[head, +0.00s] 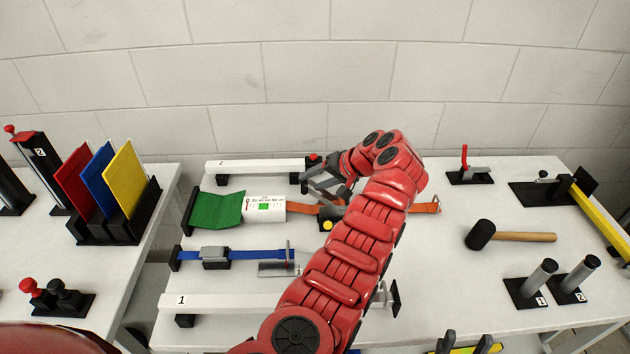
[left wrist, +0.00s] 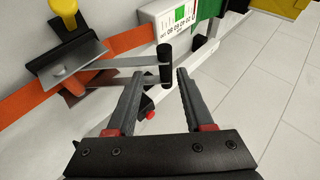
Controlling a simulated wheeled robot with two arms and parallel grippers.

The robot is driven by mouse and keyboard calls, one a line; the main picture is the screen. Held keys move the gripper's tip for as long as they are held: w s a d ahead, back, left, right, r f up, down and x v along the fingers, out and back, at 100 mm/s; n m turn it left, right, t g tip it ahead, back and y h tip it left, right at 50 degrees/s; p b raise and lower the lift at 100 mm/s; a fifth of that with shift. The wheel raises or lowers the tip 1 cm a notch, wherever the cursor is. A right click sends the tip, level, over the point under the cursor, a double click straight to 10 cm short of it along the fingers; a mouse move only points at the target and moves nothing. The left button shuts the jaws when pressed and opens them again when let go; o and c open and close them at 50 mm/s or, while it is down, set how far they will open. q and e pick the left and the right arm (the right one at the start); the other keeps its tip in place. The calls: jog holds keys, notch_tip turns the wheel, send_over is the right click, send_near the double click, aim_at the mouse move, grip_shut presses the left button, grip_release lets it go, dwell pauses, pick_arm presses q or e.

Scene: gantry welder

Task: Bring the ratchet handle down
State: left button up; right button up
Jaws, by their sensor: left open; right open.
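The orange strap (head: 425,208) crosses the table at mid-height in the head view, with its ratchet (head: 330,213) partly hidden by my left arm. In the left wrist view the ratchet handle shows two grey metal arms (left wrist: 120,65) ending in a black grip bar (left wrist: 166,62). My left gripper (left wrist: 160,70) is open, and the grip bar appears between its fingertips, not clasped. In the head view the left gripper (head: 325,185) is above the ratchet. My right gripper (head: 468,345) is open at the bottom edge, away from the ratchet.
A blue strap with a buckle (head: 215,258) and a white beam marked 1 (head: 220,302) lie nearer. A white beam (head: 255,167) lies behind.

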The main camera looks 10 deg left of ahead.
pick_arm(q)
jog(key=p+v, duration=0.7)
jog(key=v, duration=1)
jog(key=shift+s+p, duration=0.15)
jog(key=shift+p, duration=0.25)
jog(key=shift+d+f, duration=0.1)
